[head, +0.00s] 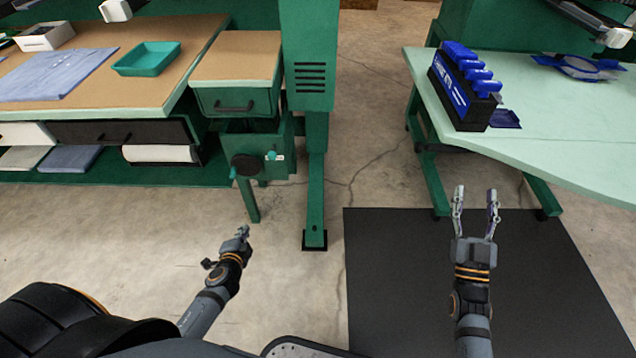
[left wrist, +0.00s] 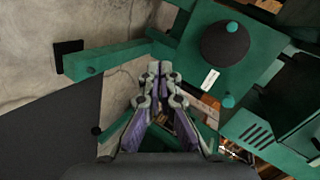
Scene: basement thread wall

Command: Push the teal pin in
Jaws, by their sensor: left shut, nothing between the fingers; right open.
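A small teal pin (head: 272,155) sits on the front of a green box (head: 258,140) under the drawer, beside a small white label. In the left wrist view, the teal pin (left wrist: 228,101) is right of my fingertips and near the label. A black disc (head: 246,166) with a teal knob (head: 233,173) is left of the pin; the left wrist view also shows the disc (left wrist: 224,45). My left gripper (head: 243,232) is shut and empty, below and apart from the box. My right gripper (head: 476,195) is open and empty near the right table.
A green post (head: 316,190) stands right of the box. The left workbench holds a teal tray (head: 147,58) and folded cloth (head: 60,75). The right table (head: 560,130) holds a rack of blue items (head: 465,85). A black mat (head: 400,270) lies on open floor.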

